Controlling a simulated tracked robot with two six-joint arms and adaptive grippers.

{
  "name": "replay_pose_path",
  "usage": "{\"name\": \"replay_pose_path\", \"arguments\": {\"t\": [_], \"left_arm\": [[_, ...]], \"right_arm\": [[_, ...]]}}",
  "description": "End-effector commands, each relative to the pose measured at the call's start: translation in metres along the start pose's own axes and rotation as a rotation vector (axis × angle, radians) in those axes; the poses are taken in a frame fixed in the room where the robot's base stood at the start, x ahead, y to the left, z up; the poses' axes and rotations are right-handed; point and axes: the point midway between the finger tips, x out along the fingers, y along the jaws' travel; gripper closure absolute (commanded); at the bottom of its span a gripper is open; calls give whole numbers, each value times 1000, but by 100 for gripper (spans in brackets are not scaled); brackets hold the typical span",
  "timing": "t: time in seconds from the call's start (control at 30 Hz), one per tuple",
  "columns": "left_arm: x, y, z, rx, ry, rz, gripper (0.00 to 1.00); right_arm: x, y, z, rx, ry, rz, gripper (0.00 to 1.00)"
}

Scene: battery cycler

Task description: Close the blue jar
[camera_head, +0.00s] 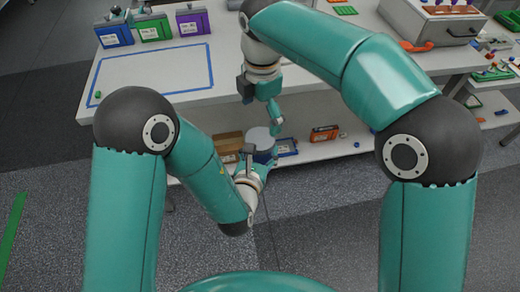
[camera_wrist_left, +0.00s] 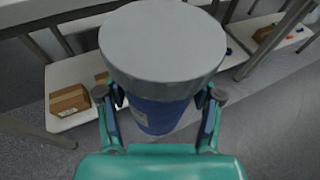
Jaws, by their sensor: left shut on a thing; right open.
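The blue jar (camera_head: 264,156) is upright in my left gripper (camera_head: 258,162), above the floor in front of the table. In the left wrist view the jar (camera_wrist_left: 158,115) stands between the two fingers, which are shut on its sides. A grey round lid (camera_head: 259,137) sits on top of the jar; it also shows large in the left wrist view (camera_wrist_left: 162,42). I cannot tell if the lid is tight. My right gripper (camera_head: 263,112) is open and empty just above the lid, fingers pointing down. It is apart from the lid and not seen in the left wrist view.
The white table (camera_head: 225,112) stands behind, with a blue outlined area. Blue, green and purple boxes (camera_head: 192,20) stand at its back left. A grey case (camera_head: 432,20) is at the right. A lower shelf (camera_head: 345,150) holds a brown box (camera_wrist_left: 69,100) and small items.

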Motion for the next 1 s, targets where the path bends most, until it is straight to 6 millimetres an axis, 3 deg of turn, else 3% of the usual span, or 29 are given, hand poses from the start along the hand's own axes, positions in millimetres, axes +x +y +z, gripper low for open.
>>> {"name": "replay_pose_path", "arguments": {"t": [0.47, 1.0], "left_arm": [[0, 0, 1, 0, -2, 0, 100], [0, 0, 1, 0, -2, 0, 100]], "right_arm": [[7, 0, -1, -1, 0, -2, 0], [75, 0, 0, -1, 0, -3, 0]]}}
